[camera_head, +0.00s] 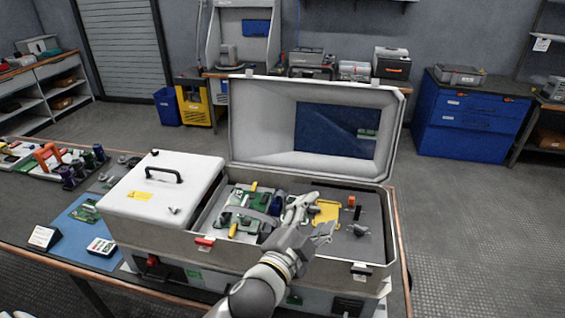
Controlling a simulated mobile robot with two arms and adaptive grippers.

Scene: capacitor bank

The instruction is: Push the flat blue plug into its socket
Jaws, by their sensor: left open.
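An open grey case (392,215) stands on the bench with its lid up. Inside, a green circuit board (236,222) with yellow parts lies on the left. A dark blue part (278,204) sits beside the board; it is too small to tell whether it is the flat blue plug. The socket cannot be made out. My left gripper (314,215) is open over the middle of the case, with its fingers spread, and hides part of the inside. I see nothing held in it.
A white box lid with a black handle (165,176) covers the case's left part. A yellow piece (327,211) and small dark parts lie on the case's right side. The raised lid (262,125) stands behind. A blue mat (82,238) lies at left.

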